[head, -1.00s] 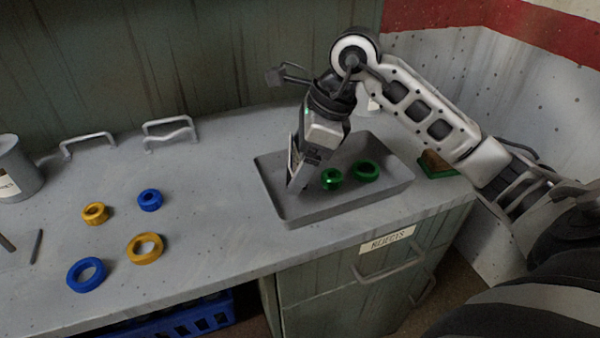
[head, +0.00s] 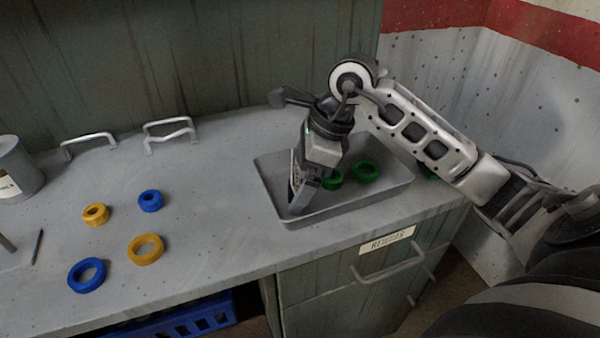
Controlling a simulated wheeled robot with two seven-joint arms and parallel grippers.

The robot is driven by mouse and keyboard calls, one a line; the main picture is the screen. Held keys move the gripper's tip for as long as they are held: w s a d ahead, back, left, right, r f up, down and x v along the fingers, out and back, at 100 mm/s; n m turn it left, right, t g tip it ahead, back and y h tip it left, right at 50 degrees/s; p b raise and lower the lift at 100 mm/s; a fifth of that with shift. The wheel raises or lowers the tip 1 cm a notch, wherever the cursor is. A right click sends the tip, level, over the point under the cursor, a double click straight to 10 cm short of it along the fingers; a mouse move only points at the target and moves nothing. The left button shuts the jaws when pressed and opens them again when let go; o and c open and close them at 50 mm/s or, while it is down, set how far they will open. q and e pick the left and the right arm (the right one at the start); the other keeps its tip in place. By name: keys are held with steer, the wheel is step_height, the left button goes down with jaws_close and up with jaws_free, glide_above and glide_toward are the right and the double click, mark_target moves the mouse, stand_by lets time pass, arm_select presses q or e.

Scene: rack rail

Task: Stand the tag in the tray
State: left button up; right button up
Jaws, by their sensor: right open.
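The grey tray (head: 390,196) lies on the bench at the right. My right gripper (head: 303,190) points down into the left part of the tray, with its fingertips low near the tray floor. It is open. A thin pale strip (head: 293,168) shows at the left side of the fingers; I cannot tell whether it is the tag or part of the gripper. No other tag shows clearly. Two green rings lie in the tray: one (head: 366,171) in plain view, the other (head: 334,181) partly hidden behind the gripper. My left gripper is not in view.
Two blue rings (head: 87,275) (head: 150,201) and two yellow rings (head: 146,249) (head: 96,215) lie on the bench at the left. Metal handles (head: 170,133) stand at the back. A grey can (head: 18,170) is at the far left. The bench between rings and tray is clear.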

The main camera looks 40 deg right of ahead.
mark_target(294, 170)
steer(key=v, duration=1.2)
steer(key=x, duration=1.2)
steer(key=shift+r, duration=0.9)
steer(key=shift+a+r, duration=0.15)
steer(key=shift+r, duration=0.6)
